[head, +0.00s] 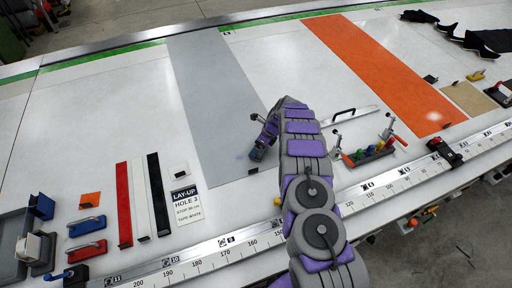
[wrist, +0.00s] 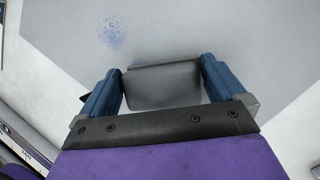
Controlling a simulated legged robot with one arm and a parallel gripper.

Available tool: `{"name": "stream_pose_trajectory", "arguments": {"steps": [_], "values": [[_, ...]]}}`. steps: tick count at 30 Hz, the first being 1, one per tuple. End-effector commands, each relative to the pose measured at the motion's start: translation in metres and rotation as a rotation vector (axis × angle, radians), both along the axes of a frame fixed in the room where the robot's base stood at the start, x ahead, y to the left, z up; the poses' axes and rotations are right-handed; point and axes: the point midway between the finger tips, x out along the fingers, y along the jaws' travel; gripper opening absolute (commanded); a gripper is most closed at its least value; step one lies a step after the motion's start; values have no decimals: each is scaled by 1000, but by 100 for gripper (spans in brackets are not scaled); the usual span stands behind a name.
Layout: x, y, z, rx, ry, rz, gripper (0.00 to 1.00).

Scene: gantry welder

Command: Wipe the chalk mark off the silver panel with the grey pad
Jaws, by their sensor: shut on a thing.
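The silver panel (head: 208,85) is a long flat grey strip on the white table, left of the middle in the head view. It also fills much of the wrist view (wrist: 250,45). The chalk mark (wrist: 110,32) is a small speckled blue patch on the panel, beyond and slightly left of my gripper in the wrist view. My gripper (wrist: 160,88) is shut on the grey pad (wrist: 162,86), which sits between its two blue fingers. In the head view my gripper (head: 258,152) is low over the panel's near right part. I cannot tell whether the pad touches the panel.
An orange strip (head: 385,75) lies to the right. A metal bar with a black handle (head: 345,115) and a tray of coloured knobs (head: 372,152) stand right of my arm. Red and black strips (head: 123,200) and a lay-up sign (head: 186,205) lie left. A ruler rail (head: 190,262) edges the front.

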Motion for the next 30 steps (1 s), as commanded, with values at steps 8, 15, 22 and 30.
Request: {"name": "stream_pose_trajectory", "arguments": {"steps": [8, 15, 22, 30], "values": [[-11, 17, -2, 0, 9, 4, 73], [-17, 34, -2, 0, 5, 2, 73], [-21, 40, -2, 0, 6, 3, 73], [-31, 58, 0, 0, 9, 4, 73]]}}
